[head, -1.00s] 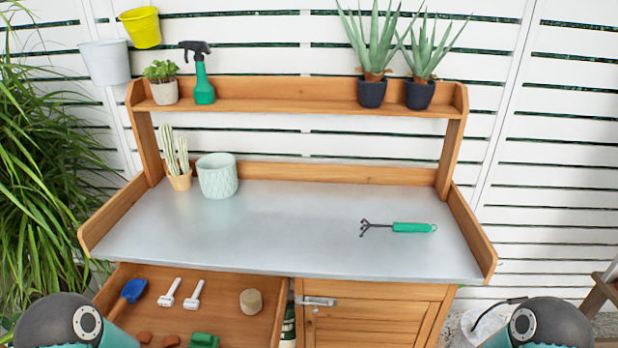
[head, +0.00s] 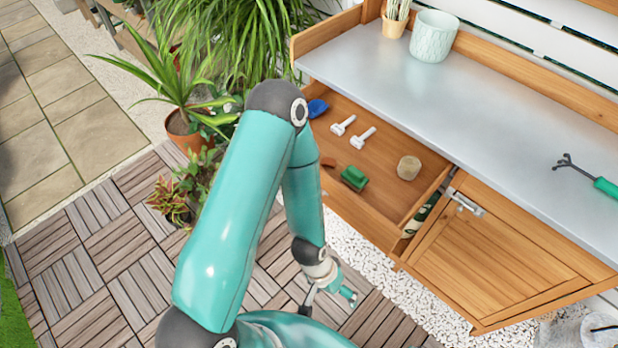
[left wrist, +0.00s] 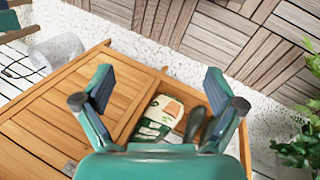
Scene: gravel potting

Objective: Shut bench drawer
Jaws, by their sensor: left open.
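The bench drawer (head: 366,212) is pulled open under the left part of the bench in the head view. A blue scoop (head: 317,108), two white tools (head: 344,125), a green object (head: 354,178) and a tan roll (head: 408,168) lie in it. My left gripper (head: 345,295) is in front of the drawer, appearing below its front with a gap in the picture. In the left wrist view my left gripper (left wrist: 157,95) is open and empty, its fingers spread wide. I cannot make out the drawer there. My right gripper is out of view.
A closed cabinet door (head: 500,250) is right of the drawer. A bag (left wrist: 158,118) stands in the open space beside it. A potted plant (head: 190,130) stands left. White gravel (head: 372,245) and wooden deck tiles (head: 130,235) lie in front.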

